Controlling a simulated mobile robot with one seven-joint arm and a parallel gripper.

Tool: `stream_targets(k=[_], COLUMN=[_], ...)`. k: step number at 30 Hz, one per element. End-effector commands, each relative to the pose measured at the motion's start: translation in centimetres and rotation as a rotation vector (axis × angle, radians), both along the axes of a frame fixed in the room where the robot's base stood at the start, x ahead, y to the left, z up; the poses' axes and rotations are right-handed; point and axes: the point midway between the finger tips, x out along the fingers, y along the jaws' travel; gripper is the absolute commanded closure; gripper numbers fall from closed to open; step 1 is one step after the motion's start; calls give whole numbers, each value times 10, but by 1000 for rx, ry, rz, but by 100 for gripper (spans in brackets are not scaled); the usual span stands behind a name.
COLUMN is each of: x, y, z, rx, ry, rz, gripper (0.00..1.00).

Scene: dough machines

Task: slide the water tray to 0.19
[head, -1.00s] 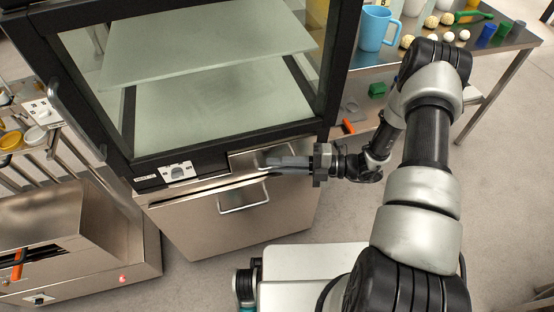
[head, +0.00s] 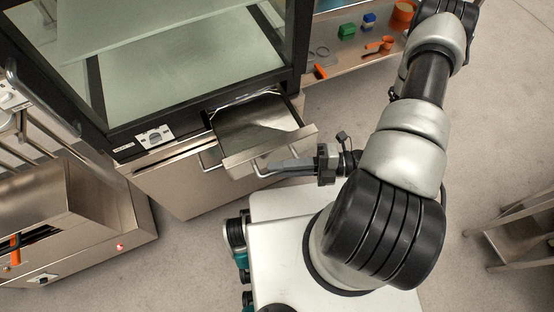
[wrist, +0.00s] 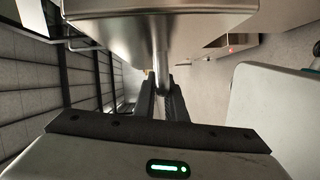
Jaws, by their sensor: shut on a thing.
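The water tray (head: 248,122) is a shallow metal drawer under the glass cabinet. It stands partly pulled out, and its inside shows in the head view. Its front panel (head: 270,146) carries a bar handle (head: 262,172). My gripper (head: 278,168) reaches in from the right and is shut on that handle. In the wrist view the tray front (wrist: 150,30) fills the top, and my gripper's fingers (wrist: 161,88) close around the handle bar (wrist: 161,55). The far part of the tray is hidden inside the cabinet.
The dark-framed glass cabinet (head: 170,117) stands behind the tray. A lower steel panel with its own handle (head: 208,160) lies beneath. A steel machine (head: 95,215) is at the left. A shelf with small coloured objects (head: 347,31) is at the upper right.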

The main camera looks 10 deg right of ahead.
Motion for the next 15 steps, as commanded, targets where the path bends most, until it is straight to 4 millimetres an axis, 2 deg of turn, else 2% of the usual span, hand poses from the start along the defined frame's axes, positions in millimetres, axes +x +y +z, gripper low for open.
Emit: stream_targets(k=[8, 9, 11, 15], x=[-6, -6, -5, -4], y=[-2, -2, -2, -1], z=[0, 0, 0, 0], rx=[-2, -1, -2, -1], ry=[10, 11, 10, 8], rz=[7, 7, 6, 5], gripper=[100, 82, 72, 71])
